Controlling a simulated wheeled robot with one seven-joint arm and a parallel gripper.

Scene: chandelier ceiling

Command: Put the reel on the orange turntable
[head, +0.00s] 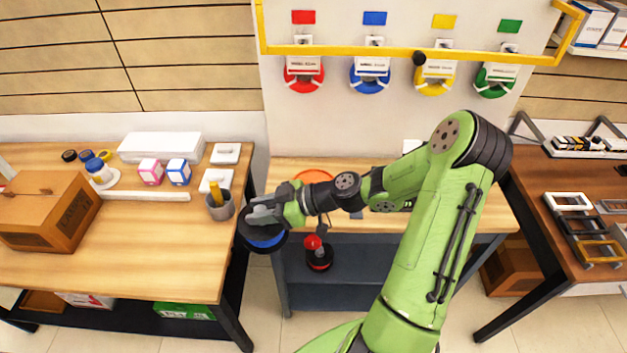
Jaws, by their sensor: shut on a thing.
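My gripper (264,214) is shut on a reel (266,241), a dark disc with a blue band. It holds the reel above the gap between the left table and the middle bench, near the left end of that bench. The orange turntable (313,176) lies on the middle bench, to the right of and beyond the gripper. My arm hides part of the turntable, and only its rounded orange far edge shows clearly. The gripper covers the top of the reel.
The left table (150,255) holds a cardboard box (50,212), a grey cup (219,206) close to the gripper, and small boxes. A red-knobbed device (318,255) stands on the lower shelf. A yellow rail (340,50) with coloured reels crosses the back wall.

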